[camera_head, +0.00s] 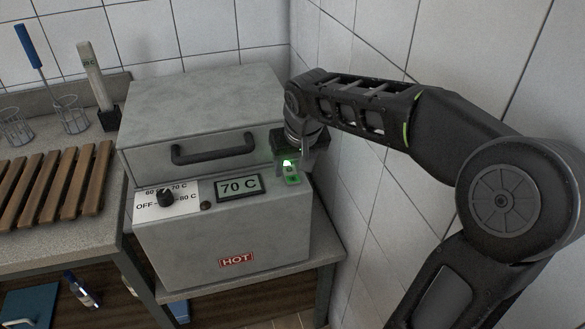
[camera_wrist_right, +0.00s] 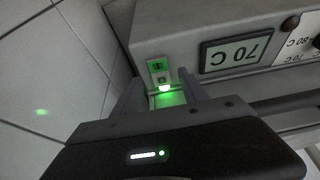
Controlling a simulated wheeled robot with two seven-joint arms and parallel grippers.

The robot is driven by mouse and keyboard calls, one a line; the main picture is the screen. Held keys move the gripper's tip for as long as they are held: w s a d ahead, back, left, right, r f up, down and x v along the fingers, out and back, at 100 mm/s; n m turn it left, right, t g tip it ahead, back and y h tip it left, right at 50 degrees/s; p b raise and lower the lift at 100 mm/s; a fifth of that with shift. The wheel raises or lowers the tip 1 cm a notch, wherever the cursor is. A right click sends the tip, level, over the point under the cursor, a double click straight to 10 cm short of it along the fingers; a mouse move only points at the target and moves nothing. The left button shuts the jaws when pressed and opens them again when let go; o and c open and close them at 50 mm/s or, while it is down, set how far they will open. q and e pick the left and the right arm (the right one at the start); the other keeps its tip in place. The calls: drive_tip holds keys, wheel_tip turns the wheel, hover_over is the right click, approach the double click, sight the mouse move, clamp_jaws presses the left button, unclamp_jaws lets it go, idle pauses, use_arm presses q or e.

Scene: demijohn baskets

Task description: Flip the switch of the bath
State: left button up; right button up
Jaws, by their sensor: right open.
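The bath (camera_head: 222,225) is a grey box with a closed lid and a dark handle, standing in the corner against the tiled walls. Its switch (camera_head: 292,174) is a small green plate with a lit rocker at the front right, beside the "70 C" display (camera_head: 239,187). My right gripper (camera_head: 292,160) is at the switch from above and behind. In the right wrist view the switch (camera_wrist_right: 159,72) lies just ahead, between the lines of the two open fingers (camera_wrist_right: 166,90), with green light on them. I cannot tell whether a fingertip touches it. My left gripper is not in view.
A dial (camera_head: 166,198) sits on the bath's front left, above a red "HOT" label (camera_head: 236,260). A wooden slatted rack (camera_head: 55,185), wire baskets (camera_head: 70,115) and a dark holder (camera_head: 108,117) stand on the left counter. The tiled wall (camera_head: 375,190) is close on the right.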

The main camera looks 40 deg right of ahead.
sight(291, 175)
drive_tip(key=shift+x, duration=1.05)
drive_tip(key=shift+c, duration=0.3)
clamp_jaws()
